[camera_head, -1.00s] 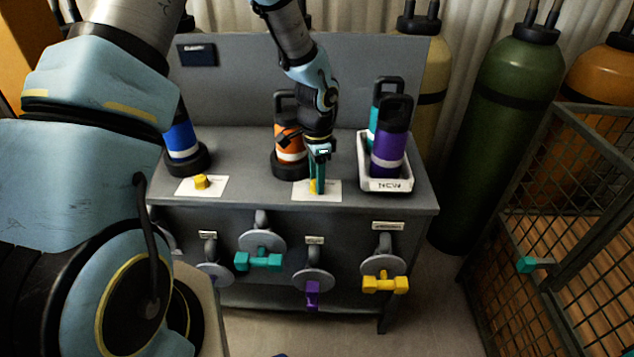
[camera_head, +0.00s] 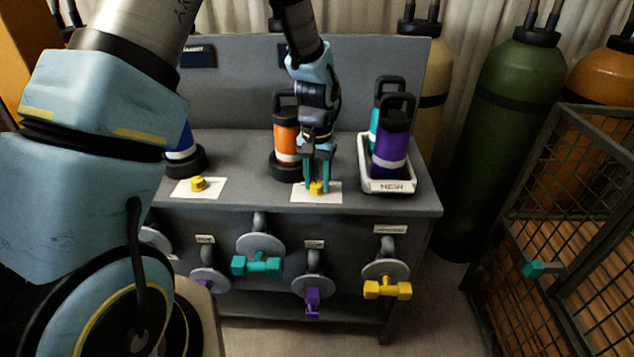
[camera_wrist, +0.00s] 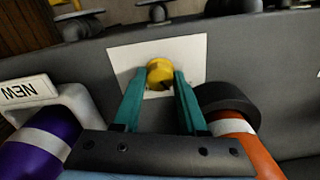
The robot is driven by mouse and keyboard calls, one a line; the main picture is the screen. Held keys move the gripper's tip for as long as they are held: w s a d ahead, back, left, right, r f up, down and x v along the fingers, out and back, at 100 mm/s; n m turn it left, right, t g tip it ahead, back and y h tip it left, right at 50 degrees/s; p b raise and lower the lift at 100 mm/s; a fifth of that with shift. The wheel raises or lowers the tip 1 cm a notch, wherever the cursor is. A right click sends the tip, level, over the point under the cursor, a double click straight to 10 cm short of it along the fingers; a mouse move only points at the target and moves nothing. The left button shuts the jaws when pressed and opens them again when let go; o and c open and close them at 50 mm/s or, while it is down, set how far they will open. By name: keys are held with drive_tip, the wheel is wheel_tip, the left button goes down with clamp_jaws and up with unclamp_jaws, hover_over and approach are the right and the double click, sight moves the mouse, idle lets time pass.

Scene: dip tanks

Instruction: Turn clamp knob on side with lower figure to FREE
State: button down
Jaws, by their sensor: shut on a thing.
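A yellow clamp knob (camera_head: 317,188) sits on a white card (camera_head: 302,197) on the bench top, in front of the orange cylinder. A second yellow knob (camera_head: 198,184) sits on another white card (camera_head: 184,193) to the left, by the blue cylinder. My gripper (camera_head: 317,184) reaches down over the right-hand knob. In the wrist view the teal fingers (camera_wrist: 163,84) are on either side of that knob (camera_wrist: 160,73) and shut on it. Any lettering or figures on the cards cannot be read.
An orange cylinder (camera_head: 286,137) stands in a black ring close left of my gripper. A white tray marked NEW (camera_head: 388,186) holds a purple cylinder (camera_head: 392,147) and a teal one. Valve handles, teal (camera_head: 256,266), purple and yellow, hang on the bench front. A mesh cage stands right.

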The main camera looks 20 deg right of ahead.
sight(317, 183)
drive_tip(key=shift+n, duration=1.3)
drive_tip(key=shift+c, duration=2.2)
unclamp_jaws()
wheel_tip(317, 183, up, 11)
drive_tip(key=b, duration=0.2)
drive_tip(key=shift+f, duration=0.1)
